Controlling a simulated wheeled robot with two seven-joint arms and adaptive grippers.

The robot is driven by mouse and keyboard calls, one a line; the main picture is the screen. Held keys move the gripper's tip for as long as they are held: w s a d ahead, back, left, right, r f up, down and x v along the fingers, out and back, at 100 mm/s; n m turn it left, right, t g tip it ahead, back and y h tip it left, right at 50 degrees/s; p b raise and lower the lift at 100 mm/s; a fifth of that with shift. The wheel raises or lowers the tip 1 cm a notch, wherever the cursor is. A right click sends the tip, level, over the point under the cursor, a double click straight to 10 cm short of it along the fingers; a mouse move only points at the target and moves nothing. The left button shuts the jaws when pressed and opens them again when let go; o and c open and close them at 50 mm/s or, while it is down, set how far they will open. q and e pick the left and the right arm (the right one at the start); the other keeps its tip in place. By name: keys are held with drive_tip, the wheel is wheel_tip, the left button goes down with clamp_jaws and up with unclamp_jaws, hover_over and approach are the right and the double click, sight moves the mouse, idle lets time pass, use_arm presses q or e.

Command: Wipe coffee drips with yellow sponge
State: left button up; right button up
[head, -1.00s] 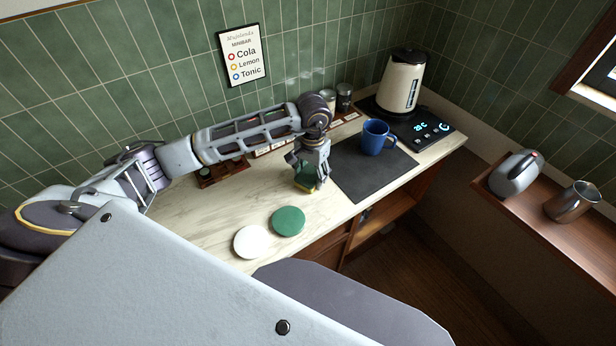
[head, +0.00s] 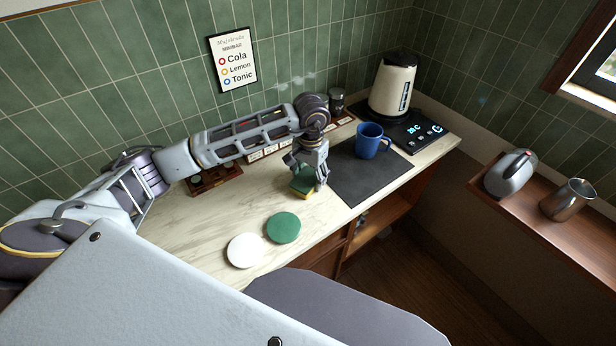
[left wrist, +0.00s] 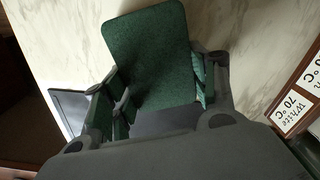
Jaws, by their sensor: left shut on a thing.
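In the left wrist view the green face of the sponge (left wrist: 150,55) lies between the fingers of my left gripper (left wrist: 155,95). I see no coffee drips on the bare counter (head: 225,215); the gripper and sponge hide the patch beneath them. My right gripper is not in view.
A blue mug (head: 371,141) stands on the dark mat (head: 365,180). A cream kettle (head: 394,88) is on its black base behind. A white disc (head: 245,250) and a green disc (head: 284,227) lie near the front edge. A wooden tray (head: 215,180) and labels line the back.

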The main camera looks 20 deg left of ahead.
sight(300, 182)
use_arm(q)
drive_tip(key=shift+d+r, duration=0.1)
drive_tip(key=shift+d, duration=0.25)
drive_tip(key=shift+s+a, duration=0.2)
drive_tip(key=shift+s, duration=0.2)
drive_tip(key=shift+s+a+b, duration=0.45)
drive_tip(key=shift+s+a, duration=0.4)
drive_tip(key=shift+s, duration=0.35)
drive_tip(key=shift+a, duration=0.1)
